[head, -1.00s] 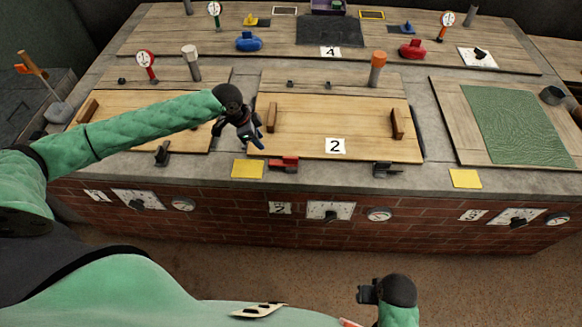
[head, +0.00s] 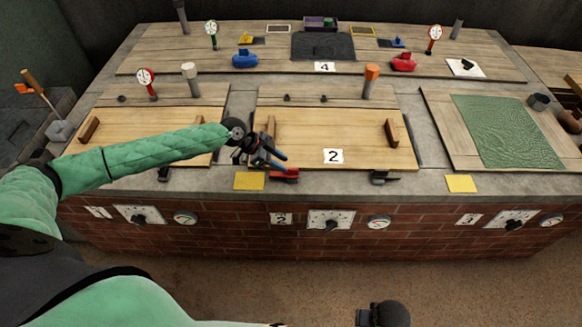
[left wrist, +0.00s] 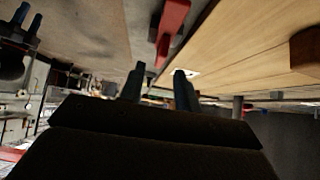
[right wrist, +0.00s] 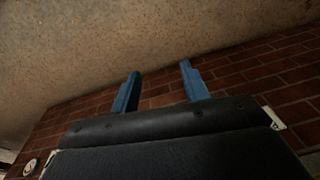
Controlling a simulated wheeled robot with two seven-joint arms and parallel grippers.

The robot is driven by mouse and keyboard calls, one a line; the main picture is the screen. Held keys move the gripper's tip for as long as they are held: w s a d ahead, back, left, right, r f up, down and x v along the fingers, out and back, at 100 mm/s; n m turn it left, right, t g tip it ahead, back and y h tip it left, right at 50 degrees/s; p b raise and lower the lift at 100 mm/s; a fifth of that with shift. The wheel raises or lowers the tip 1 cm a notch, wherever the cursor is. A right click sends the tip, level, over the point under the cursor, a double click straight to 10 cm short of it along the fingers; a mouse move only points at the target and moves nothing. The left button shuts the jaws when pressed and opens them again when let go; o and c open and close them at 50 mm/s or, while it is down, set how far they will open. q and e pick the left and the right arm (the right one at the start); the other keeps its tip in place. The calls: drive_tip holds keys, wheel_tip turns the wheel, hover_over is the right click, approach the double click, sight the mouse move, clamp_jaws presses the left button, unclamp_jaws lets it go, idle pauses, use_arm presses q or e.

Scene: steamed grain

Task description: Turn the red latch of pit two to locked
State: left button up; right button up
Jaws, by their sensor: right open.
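The red latch (head: 285,176) lies at the front edge of pit two's wooden lid (head: 350,140), left of the lid's "2" label. In the left wrist view the latch (left wrist: 171,28) shows as a red bar beside the lid's edge, beyond the fingertips. My left gripper (head: 283,162) is just above the latch in the head view; its blue fingers (left wrist: 159,88) are apart with nothing seen between them. I cannot tell whether it touches the latch. My right gripper (right wrist: 161,85) is open and empty, low in front of the brick wall; its body shows at the head view's bottom edge.
A yellow card (head: 249,181) lies left of the latch. A black latch (head: 383,178) sits farther right on the ledge. A dial plate (head: 331,220) and gauge (head: 378,222) are on the brick front below. A wooden handle (head: 391,133) stands on the lid's right side.

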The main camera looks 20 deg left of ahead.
sight(291, 168)
use_arm(q)
drive_tip(key=p+x, duration=0.1)
drive_tip(key=x, duration=0.4)
use_arm(e)
wheel_tip(291, 168, down, 7)
drive_tip(key=shift+s+d, duration=0.3)
drive_tip(key=shift+s, duration=0.15)
drive_tip(key=shift+f, duration=0.1)
use_arm(q)
clamp_jaws()
